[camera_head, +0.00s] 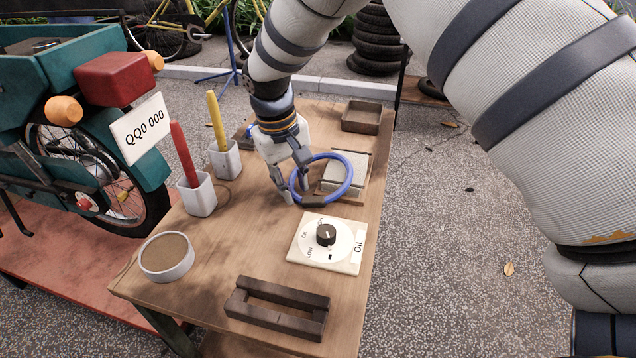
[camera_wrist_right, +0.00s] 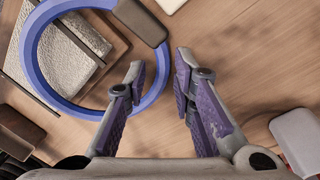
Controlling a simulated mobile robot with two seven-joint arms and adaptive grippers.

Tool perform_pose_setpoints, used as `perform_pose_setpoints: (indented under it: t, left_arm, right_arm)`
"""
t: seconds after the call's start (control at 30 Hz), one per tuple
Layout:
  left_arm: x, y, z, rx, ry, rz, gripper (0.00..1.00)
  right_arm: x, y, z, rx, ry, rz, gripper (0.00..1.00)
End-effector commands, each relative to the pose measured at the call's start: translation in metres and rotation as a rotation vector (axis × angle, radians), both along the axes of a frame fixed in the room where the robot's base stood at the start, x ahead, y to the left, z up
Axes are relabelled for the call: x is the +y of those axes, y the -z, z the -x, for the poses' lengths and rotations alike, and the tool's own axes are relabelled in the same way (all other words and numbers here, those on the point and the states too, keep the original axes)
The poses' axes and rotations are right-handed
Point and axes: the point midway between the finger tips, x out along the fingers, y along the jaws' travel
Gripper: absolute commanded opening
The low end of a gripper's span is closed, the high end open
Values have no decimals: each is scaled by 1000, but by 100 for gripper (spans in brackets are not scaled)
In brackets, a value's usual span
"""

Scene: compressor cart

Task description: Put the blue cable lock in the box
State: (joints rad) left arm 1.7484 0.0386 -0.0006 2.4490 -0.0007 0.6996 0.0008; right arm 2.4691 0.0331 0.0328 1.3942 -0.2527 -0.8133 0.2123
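The blue cable lock (camera_head: 349,184) is a blue ring with a dark lock body, over a pale block on the table. It also shows in the right wrist view (camera_wrist_right: 32,62), at the upper left. My right gripper (camera_head: 288,194) points down beside the ring's left part in the head view. A brown open box (camera_head: 360,128) stands at the table's far end and looks empty. My left gripper is not in view.
The pale block (camera_head: 343,168) sits on a wooden board behind an OIL dial panel (camera_head: 296,247). Red and yellow sticks stand in white cups (camera_head: 200,197) at left. A round dish (camera_head: 166,258) and dark frame (camera_head: 278,308) are nearer. A green motorbike (camera_head: 125,135) stands left.

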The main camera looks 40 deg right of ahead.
Motion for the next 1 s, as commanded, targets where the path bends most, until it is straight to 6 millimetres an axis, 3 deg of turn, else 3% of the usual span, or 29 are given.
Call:
perform_pose_setpoints:
  t: [0.27, 0.37, 0.77, 0.87, 1.0]
  left_arm:
    - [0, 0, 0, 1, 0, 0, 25]
    - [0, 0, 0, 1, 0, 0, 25]
    - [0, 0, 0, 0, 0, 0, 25]
    - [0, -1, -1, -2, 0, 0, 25]
    - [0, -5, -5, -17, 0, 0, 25]
  right_arm:
    - [-1, 7, 0, -2, 1, 0, 24]
    - [-1, 7, 0, -2, 1, 0, 1]
    - [-1, 5, -1, -3, 0, 0, 0]
    - [-1, -4, -1, -5, -1, 1, 0]
    - [1, -34, 1, -9, 0, 0, 0]
